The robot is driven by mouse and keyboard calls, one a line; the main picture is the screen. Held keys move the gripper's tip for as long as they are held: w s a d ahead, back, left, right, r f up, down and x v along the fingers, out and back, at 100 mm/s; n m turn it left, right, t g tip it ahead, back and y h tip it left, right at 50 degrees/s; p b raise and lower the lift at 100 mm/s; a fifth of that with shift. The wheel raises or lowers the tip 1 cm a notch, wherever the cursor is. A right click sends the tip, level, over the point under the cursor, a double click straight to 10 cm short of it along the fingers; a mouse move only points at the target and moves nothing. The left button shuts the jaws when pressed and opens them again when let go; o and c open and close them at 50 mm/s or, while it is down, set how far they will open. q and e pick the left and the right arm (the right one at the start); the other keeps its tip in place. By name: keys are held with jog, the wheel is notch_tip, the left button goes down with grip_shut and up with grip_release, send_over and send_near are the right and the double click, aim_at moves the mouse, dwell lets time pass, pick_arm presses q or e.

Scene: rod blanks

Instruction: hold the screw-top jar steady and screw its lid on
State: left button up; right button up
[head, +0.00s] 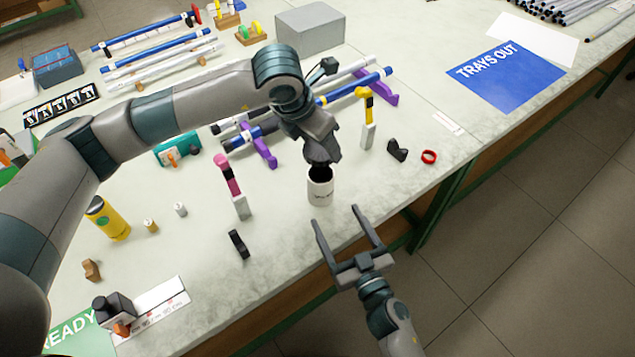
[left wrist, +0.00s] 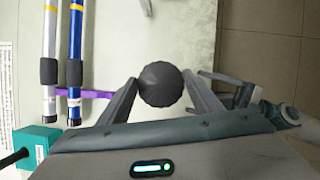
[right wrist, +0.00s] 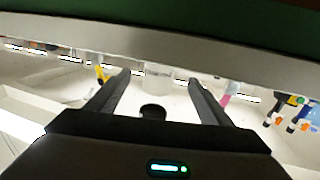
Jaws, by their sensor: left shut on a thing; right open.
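In the right wrist view the jar (right wrist: 158,76) shows washed out between and beyond the fingers.
A black clip (head: 397,150) and red ring (head: 429,157) lie to the right. Rods lie on purple rests (head: 265,150) behind.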

aim_at(321, 186)
pick_arm(q)
jog(key=shift+s+d+r, duration=0.15)
jog(key=shift+s, duration=0.1)
pick_arm(e)
jog(key=shift+s+d+r, duration=0.1)
jog(key=shift+s+d, duration=0.05)
jog(key=shift+s, duration=0.1)
pick_arm(q)
jog(key=shift+w, duration=0.15)
pick_arm(e)
jog(key=shift+w+a, duration=0.2)
jog(key=shift+w, duration=0.15)
jog(key=x, duration=1.1)
jog(key=shift+w+a, duration=0.1)
jog(key=shift+w, duration=0.1)
jog(key=c, duration=1.6)
pick_arm(q)
jog(key=shift+f, duration=2.55)
jog(key=shift+f, duration=0.1)
jog(key=shift+f, duration=0.8)
jog(key=shift+f, duration=0.55)
